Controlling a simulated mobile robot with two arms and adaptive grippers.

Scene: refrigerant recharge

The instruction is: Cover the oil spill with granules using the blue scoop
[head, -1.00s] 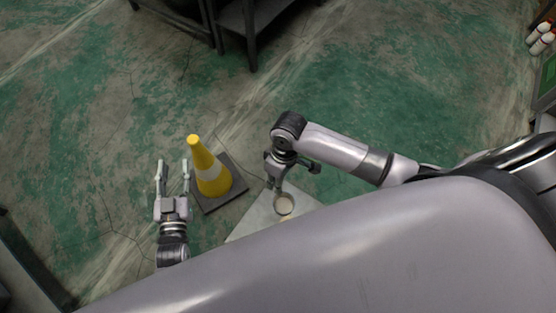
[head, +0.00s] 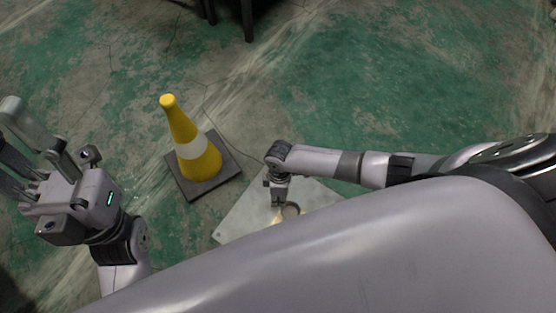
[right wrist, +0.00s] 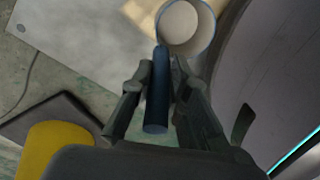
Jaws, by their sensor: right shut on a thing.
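The blue scoop shows best in the right wrist view, with its dark blue handle (right wrist: 157,92) between the fingers of my right gripper (right wrist: 160,88). Its round cup (right wrist: 188,28) is at the top of that view and has pale stuff inside, which looks like granules. In the head view my right gripper (head: 279,200) points down over a pale flat plate (head: 238,217), with the scoop's cup (head: 291,211) just beside it. A small beige patch shows beside the cup. My left gripper (head: 20,148) is at the left edge, open and empty. I cannot make out the oil spill.
A yellow cone (head: 183,135) with a pale band stands on a dark square base (head: 190,186), just left of the plate. Dark legs of furniture (head: 247,20) show at the top. The green, worn floor (head: 400,80) is clear beyond my right arm.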

